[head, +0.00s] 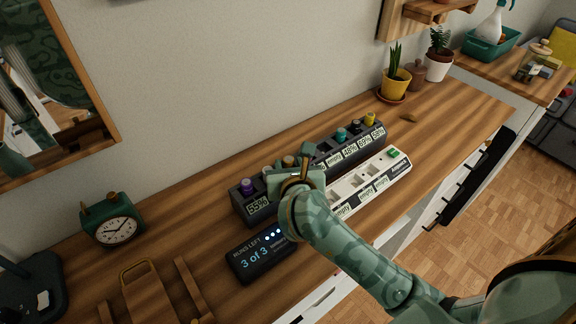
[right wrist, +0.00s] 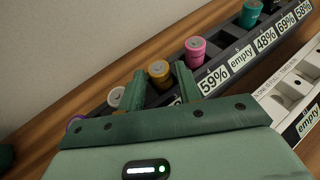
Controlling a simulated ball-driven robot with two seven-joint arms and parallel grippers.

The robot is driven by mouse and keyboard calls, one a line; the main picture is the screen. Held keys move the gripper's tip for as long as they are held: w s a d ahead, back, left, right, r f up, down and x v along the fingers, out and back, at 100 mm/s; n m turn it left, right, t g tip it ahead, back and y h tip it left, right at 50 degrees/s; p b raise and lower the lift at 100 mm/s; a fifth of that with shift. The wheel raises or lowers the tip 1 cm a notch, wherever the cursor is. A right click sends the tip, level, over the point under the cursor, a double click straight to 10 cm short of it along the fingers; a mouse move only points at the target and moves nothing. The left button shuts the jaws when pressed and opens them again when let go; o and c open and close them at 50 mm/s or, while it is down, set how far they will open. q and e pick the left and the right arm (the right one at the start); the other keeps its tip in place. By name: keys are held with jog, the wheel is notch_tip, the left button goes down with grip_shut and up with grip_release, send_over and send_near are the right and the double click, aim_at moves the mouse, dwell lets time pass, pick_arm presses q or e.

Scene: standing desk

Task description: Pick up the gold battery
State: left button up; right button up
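The gold battery (right wrist: 160,73) stands upright in the dark battery rack (right wrist: 222,72) in the right wrist view; its top also shows in the head view (head: 288,161). My right gripper (right wrist: 160,80) is open, with one finger on each side of the gold battery. I cannot tell whether either finger touches it. In the head view my right gripper (head: 297,165) is over the left part of the rack and hides some of its slots. My left gripper is not in view.
A pink battery (right wrist: 195,48) and a white one (right wrist: 115,97) stand beside the gold one. A white slotted tray (head: 370,184) and a "3 of 3" display (head: 258,255) lie in front. A green clock (head: 111,220) stands left, a yellow plant pot (head: 394,84) right.

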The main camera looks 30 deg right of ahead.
grip_shut()
jog(key=shift+r, duration=0.1)
